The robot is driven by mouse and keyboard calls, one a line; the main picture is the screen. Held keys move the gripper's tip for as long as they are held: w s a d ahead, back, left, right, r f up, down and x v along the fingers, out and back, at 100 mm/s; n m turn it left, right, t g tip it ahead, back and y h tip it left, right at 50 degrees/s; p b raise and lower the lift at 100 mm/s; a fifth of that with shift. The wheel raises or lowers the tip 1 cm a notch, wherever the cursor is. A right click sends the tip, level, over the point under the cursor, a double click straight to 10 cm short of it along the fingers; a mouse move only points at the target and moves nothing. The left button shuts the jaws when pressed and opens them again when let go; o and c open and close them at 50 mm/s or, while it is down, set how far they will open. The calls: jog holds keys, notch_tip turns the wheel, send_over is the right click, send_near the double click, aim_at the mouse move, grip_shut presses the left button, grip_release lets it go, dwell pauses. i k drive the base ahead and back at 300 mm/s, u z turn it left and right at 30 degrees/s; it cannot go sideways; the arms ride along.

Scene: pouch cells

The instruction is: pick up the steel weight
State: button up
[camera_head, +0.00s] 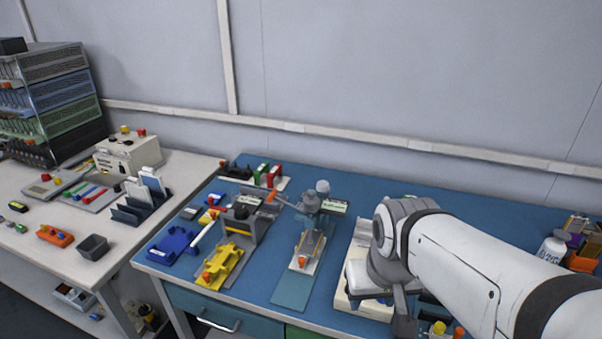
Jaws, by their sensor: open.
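I cannot pick out the steel weight with certainty. A grey metallic piece (310,202) with a rounded pale top stands at the back of the middle fixture, but I cannot tell whether it is the weight or part of the fixture. My arm reaches in from the right. My gripper (403,314) points down at the front of the blue bench, right of a cream-coloured device. It is open; its fingertips are not clear, and I see nothing held. My wrist and arm hide part of the bench behind and below them.
A yellow fixture (222,267), a blue tray (172,246) and a middle fixture (309,250) stand on the blue bench (262,285). The cream-coloured device (343,298) is close to my gripper. A white bottle (551,248) stands far right. Bare bench lies behind my arm.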

aim_at(310, 202)
jog(key=z, duration=1.8)
jog(key=k, duration=1.15)
jog(key=u, duration=2)
jog(key=i, duration=1)
jog(key=u, duration=0.05)
